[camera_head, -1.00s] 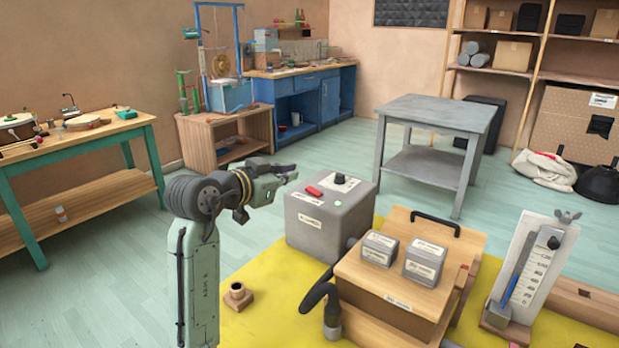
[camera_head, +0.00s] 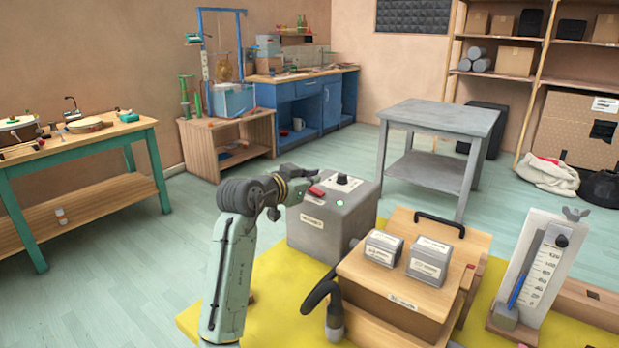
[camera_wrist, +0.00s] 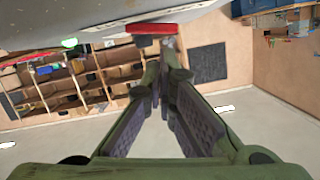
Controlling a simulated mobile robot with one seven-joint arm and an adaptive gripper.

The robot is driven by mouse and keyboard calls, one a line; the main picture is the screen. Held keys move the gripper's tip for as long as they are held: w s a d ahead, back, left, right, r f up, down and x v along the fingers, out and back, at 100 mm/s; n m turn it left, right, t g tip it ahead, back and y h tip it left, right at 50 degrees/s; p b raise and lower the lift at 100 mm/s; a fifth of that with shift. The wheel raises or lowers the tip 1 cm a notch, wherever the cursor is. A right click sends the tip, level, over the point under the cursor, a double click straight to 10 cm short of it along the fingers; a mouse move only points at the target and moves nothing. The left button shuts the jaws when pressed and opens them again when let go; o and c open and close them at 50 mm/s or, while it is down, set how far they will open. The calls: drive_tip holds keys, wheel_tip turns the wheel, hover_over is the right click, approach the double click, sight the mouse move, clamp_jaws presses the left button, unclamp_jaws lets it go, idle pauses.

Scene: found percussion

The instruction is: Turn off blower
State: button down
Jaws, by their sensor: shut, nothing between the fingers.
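The blower appears to be a grey box (camera_head: 332,225) on the yellow mat. It has a red switch (camera_head: 317,192) and a black knob (camera_head: 342,179) on top. My gripper (camera_head: 314,174) is at the left side of the box top, with its fingertips close to the red switch. In the wrist view the closed fingers (camera_wrist: 163,62) point at the red switch (camera_wrist: 152,28). Whether they touch it I cannot tell. A small green light (camera_wrist: 69,42) glows on the grey surface in that view. The gripper is shut and empty.
A wooden box (camera_head: 405,290) with two small grey boxes and a black handle stands right of the grey box. A black hose (camera_head: 318,296) curves beside it. A gauge board (camera_head: 535,268) stands farther right. A grey table (camera_head: 440,118) is behind.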

drive_tip(key=shift+f, duration=0.35)
drive_tip(key=shift+a, duration=0.1)
